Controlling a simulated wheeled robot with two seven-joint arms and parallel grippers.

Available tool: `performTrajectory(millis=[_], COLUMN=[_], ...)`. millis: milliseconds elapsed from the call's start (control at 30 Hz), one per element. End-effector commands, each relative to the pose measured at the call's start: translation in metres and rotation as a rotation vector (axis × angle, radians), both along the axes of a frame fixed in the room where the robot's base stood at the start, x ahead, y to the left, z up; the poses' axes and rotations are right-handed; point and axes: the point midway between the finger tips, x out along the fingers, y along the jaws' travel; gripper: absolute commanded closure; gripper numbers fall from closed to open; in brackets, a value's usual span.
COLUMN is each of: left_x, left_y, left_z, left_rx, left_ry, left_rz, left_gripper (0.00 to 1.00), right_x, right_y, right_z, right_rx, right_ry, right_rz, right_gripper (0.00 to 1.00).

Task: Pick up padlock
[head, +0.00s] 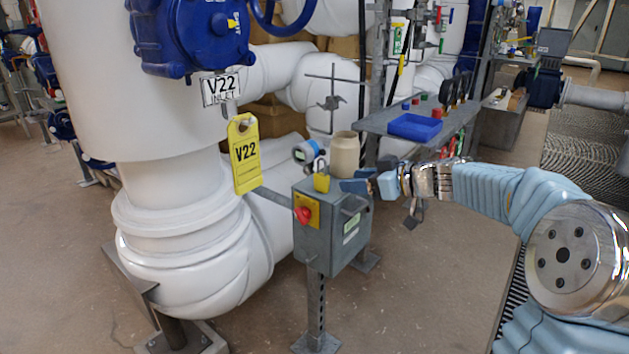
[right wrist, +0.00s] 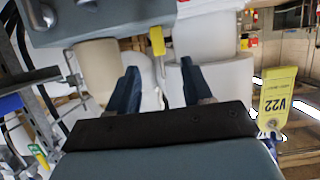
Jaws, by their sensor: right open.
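My right gripper (head: 362,183) reaches in from the right, just right of the padlock and above the box's right side, apart from the padlock. In the right wrist view the padlock (right wrist: 157,41) hangs upside down in the picture, beyond the gap between the two open dark blue fingers (right wrist: 159,75). My left gripper is out of view.
A beige cylinder (head: 344,154) stands behind the box top, close to the right gripper, with a round gauge (head: 304,152) to its left. A yellow V22 tag (head: 244,152) hangs left of the box. A bench with a blue tray (head: 415,127) is behind.

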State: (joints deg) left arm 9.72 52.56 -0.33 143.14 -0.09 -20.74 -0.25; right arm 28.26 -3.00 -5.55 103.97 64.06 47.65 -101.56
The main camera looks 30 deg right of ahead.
Motion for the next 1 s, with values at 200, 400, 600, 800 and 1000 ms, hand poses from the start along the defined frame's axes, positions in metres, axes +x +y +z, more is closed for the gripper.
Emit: performTrajectory(millis=[200, 400, 600, 800, 1000], left_x=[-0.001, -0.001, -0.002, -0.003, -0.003], left_y=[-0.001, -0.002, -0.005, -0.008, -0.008], left_z=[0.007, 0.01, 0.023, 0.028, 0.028], left_rx=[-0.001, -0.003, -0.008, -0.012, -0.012], left_ry=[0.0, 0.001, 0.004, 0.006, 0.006], left_rz=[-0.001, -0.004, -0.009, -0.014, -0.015], left_gripper=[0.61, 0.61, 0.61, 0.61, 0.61], right_x=[0.041, 0.063, 0.086, 0.11, 0.113], right_y=[0.018, 0.026, 0.035, 0.044, 0.045], right_z=[-0.016, -0.024, -0.024, -0.033, -0.036], right_rx=[0.003, 0.002, 0.002, 0.003, 0.002], right_ry=[0.006, 0.004, 0.005, 0.004, 0.004], right_rz=[0.002, 0.001, 0.003, 0.001, 0.0], right_gripper=[0.5, 0.5, 0.5, 0.5, 0.5])
